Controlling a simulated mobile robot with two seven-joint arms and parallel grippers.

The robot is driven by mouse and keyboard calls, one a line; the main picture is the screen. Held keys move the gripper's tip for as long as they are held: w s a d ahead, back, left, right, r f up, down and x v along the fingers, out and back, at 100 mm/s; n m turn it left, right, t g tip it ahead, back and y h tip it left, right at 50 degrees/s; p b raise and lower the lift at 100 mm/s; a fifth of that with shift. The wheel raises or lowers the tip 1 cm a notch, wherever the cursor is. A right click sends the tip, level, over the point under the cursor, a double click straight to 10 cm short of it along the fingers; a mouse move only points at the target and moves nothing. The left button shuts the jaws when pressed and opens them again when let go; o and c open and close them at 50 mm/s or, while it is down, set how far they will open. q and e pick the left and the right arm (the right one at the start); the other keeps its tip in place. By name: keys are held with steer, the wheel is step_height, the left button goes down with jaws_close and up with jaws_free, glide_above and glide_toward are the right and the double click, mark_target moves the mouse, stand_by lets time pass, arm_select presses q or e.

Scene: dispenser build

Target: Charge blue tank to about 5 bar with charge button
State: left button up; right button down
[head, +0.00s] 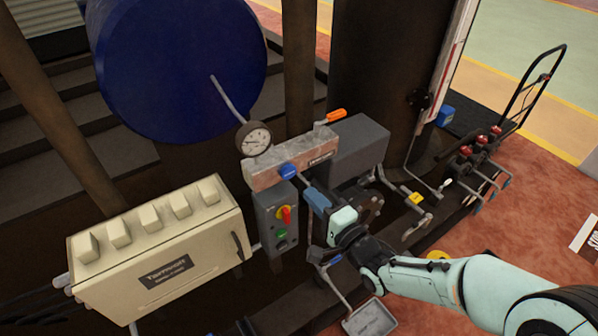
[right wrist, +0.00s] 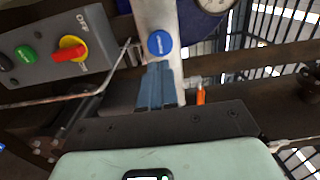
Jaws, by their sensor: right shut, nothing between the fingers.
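The blue tank (head: 180,70) is a large dark blue cylinder at the upper left of the head view. A thin pipe runs from it to a round white gauge (head: 253,139), whose reading is too small to tell. A round blue button (head: 290,171) sits on the grey manifold block (head: 275,166); its lettering is unreadable. The button also shows in the right wrist view (right wrist: 160,42). My right gripper (head: 310,187) is shut and empty, its blue fingertips (right wrist: 157,66) close to the button. I cannot tell whether they touch it. My left gripper is out of view.
A grey control box (head: 270,222) below the manifold carries a red-and-yellow switch (head: 284,214) and a green button (head: 281,235). An orange-handled valve (head: 337,115) tops the manifold. A beige cabinet (head: 205,250) stands left; a cart (head: 530,90) stands right.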

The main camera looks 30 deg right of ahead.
mark_target(289, 172)
steer(key=w, duration=0.6)
steer(key=shift+w+a, duration=0.25)
steer(key=shift+a, duration=0.05)
steer(key=shift+w+b, duration=0.4)
steer(key=shift+w, duration=0.25)
steer(key=shift+r, duration=0.15)
steer(key=shift+w, duration=0.15)
steer(key=shift+a+r, duration=0.1)
steer(key=shift+a, duration=0.1)
stand_by(5.9)
